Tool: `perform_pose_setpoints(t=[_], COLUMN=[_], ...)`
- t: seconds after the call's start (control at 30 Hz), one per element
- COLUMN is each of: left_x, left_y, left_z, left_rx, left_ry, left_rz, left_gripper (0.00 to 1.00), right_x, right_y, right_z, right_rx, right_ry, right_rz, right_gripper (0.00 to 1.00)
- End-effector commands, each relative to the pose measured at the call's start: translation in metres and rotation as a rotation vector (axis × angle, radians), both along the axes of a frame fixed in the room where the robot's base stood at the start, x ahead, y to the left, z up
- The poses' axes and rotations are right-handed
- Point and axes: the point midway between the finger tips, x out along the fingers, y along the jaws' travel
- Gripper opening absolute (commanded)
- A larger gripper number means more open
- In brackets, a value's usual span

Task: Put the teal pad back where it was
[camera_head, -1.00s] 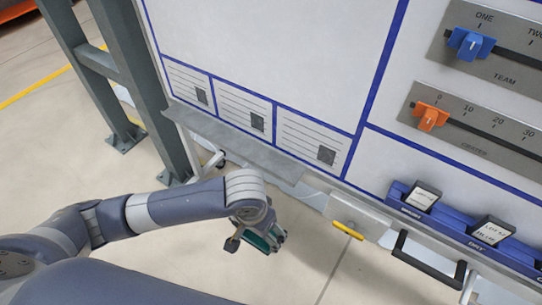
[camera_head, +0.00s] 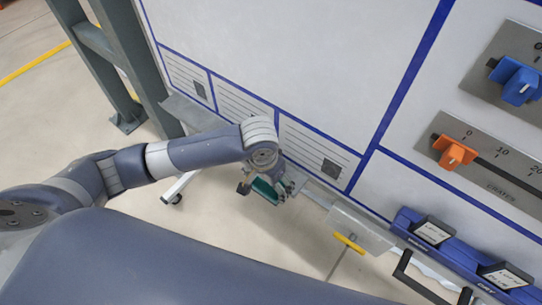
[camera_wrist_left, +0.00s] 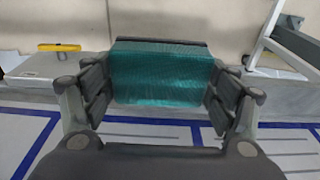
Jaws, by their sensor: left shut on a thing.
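The teal pad (camera_wrist_left: 162,75) is held between the two fingers of my left gripper (camera_wrist_left: 165,90), with a dark strip along its far edge. In the head view the teal pad (camera_head: 265,190) shows partly below the left wrist. The left gripper (camera_head: 268,188) is in front of the lower edge of the white board, close to the grey ledge (camera_head: 190,112). Part of that ledge is hidden behind the left arm. My right gripper is in neither view.
A shelf with a yellow-handled tool (camera_head: 348,243) lies right of the left gripper. A black handle (camera_head: 415,280) and a blue rail with labelled blocks (camera_head: 433,230) are farther right. Blue and orange sliders (camera_head: 455,153) sit on the board. A grey-green post stands left.

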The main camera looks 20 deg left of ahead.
Motion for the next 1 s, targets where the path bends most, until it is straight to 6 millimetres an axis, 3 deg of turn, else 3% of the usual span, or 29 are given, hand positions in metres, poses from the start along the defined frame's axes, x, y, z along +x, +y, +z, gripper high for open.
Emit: perform_pose_setpoints(t=[0.1,0.2,0.4,0.67,0.8,1.0], left_x=[0.03,0.052,0.081,0.099,0.097,0.097], left_y=[0.008,0.014,0.022,0.028,0.027,0.027], left_z=[0.0,-0.002,-0.006,-0.008,-0.031,-0.044], left_rx=[0.001,0.001,-0.001,0.0,0.001,-0.001], left_ry=[-0.002,-0.001,-0.001,-0.002,0.003,-0.001], left_rz=[0.003,0.003,0.0,0.0,-0.001,-0.001], left_gripper=[0.6,0.6,0.6,0.6,0.6,0.6], right_x=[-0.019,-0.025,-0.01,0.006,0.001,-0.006], right_y=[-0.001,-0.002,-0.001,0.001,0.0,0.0], right_z=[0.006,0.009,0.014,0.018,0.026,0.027], right_rx=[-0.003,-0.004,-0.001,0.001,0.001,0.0], right_ry=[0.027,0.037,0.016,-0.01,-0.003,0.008], right_rz=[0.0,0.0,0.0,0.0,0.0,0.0], right_gripper=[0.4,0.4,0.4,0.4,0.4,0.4])
